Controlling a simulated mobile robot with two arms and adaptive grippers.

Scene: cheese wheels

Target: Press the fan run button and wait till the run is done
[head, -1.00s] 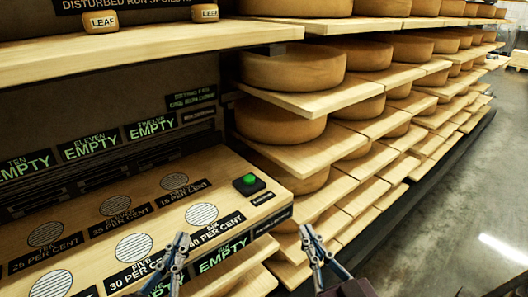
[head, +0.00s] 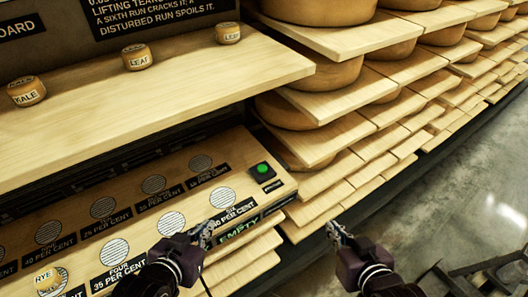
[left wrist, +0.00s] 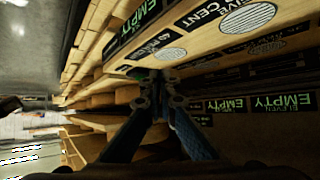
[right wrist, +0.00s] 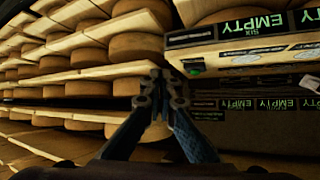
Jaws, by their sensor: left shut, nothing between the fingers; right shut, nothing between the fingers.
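The fan run button is a green button (head: 262,168) on a dark box at the right end of the wooden station board (head: 288,186). It also shows in the right wrist view (right wrist: 195,72). My left gripper (head: 208,229) is shut and empty, in front of the board's near edge, below and left of the button in the head view. My right gripper (head: 333,228) is shut and empty, to the right of the board's end and apart from the button. Whether the button is pressed in cannot be told.
Round vents (head: 222,197) with percent labels line the board. A small cheese marked RYE (head: 46,280) sits at the left. An upper shelf (head: 130,105) holds small cheeses marked KALE (head: 27,91) and LEAF (head: 137,57). Racks of large wheels (head: 327,75) stand right; open floor (head: 450,190) lies beyond.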

